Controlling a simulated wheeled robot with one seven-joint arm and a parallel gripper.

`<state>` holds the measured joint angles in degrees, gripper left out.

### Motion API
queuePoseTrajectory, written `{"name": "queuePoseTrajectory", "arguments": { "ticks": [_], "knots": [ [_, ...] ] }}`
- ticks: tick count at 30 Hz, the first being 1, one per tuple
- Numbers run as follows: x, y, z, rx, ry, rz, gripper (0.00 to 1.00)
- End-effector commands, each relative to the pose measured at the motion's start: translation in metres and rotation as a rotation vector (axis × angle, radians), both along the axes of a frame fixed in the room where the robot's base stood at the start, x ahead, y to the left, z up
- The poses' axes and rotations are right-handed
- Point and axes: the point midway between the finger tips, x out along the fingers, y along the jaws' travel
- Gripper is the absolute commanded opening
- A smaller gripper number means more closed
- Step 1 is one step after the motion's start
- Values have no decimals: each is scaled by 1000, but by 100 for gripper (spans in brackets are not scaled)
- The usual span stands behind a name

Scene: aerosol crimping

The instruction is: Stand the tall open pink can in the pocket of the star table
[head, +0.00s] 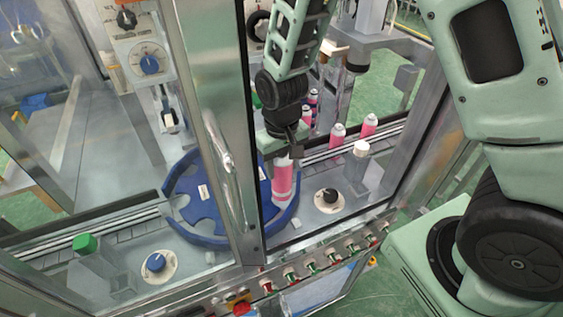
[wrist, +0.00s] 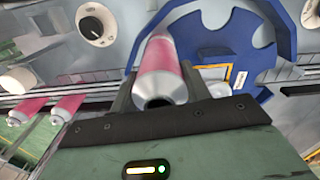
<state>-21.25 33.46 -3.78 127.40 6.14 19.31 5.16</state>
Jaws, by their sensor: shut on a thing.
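The tall pink can (head: 282,182) hangs upright in my gripper (head: 283,152), over the right part of the blue star table (head: 183,217). In the wrist view the can (wrist: 161,70) sits between the two fingers of my gripper (wrist: 158,85), its open top facing the camera. The star table (wrist: 222,62) shows there behind the can, with several rounded pockets around its edge. I cannot tell whether the can's base touches the table or is inside a pocket.
Several other pink cans (head: 337,136) stand along the conveyor (head: 325,152) at the back right. A black knob (head: 330,196) is right of the star table. A metal door post (head: 222,130) with a handle stands close left of my gripper. Control buttons (head: 313,267) line the front edge.

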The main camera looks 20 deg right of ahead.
Motion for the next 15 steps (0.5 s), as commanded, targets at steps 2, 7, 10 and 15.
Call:
{"name": "queuePoseTrajectory", "arguments": {
  "ticks": [2,7,10,15],
  "knots": [
    [0,0,0,0,0,0,12],
    [0,0,-1,0,0,0,12],
    [0,0,-4,0,0,0,12],
    [0,0,-11,0,1,0,12]
  ]
}}
